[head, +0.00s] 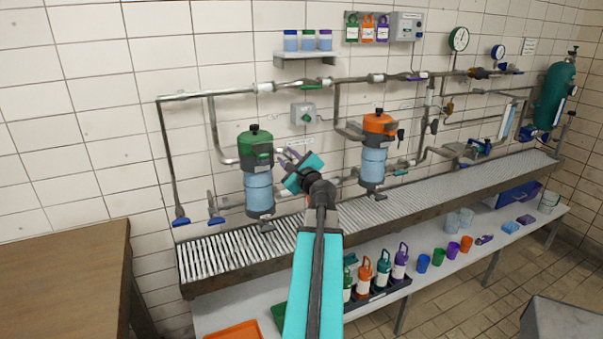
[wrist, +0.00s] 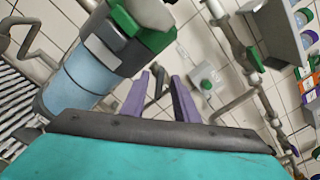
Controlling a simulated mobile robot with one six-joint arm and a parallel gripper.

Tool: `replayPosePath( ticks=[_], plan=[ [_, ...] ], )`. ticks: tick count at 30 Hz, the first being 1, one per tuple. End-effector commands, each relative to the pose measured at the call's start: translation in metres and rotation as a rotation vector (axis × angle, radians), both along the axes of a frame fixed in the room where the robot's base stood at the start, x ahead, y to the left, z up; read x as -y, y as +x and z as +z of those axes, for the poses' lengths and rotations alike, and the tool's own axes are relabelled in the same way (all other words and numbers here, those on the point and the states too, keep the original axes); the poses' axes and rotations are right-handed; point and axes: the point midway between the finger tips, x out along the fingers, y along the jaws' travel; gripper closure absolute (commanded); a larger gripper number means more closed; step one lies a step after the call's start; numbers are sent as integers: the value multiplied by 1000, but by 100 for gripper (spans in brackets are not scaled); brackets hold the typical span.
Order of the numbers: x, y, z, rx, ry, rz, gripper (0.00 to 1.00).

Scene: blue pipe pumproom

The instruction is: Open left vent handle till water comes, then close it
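The left filter housing (head: 258,193) has a green head and a clear blue bowl, and hangs upright on the pipework. It also fills the upper left of the wrist view (wrist: 80,82). My gripper (head: 287,154) is just right of its head in the head view and hides part of that side. In the wrist view, the purple fingers of my gripper (wrist: 164,75) stand apart. A dark grey lever, apparently the left vent handle (wrist: 161,80), shows between them; I cannot tell whether they touch it. No flowing water is visible.
A second housing with an orange head (head: 379,124) hangs to the right, with a black handle on its right side. Pipes run along the wall around both. A slatted drain channel (head: 215,258) lies below. A brown table (head: 60,275) stands at left.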

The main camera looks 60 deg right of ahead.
Motion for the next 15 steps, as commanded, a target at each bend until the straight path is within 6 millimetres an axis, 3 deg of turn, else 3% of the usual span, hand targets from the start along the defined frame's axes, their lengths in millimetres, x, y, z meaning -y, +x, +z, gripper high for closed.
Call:
replayPosePath(
  ticks=[10, 15],
  plan=[
    [-24, -32, -1, 0, 0, -2, 73],
    [-25, -35, -3, 1, -3, 1, 73]
  ],
)
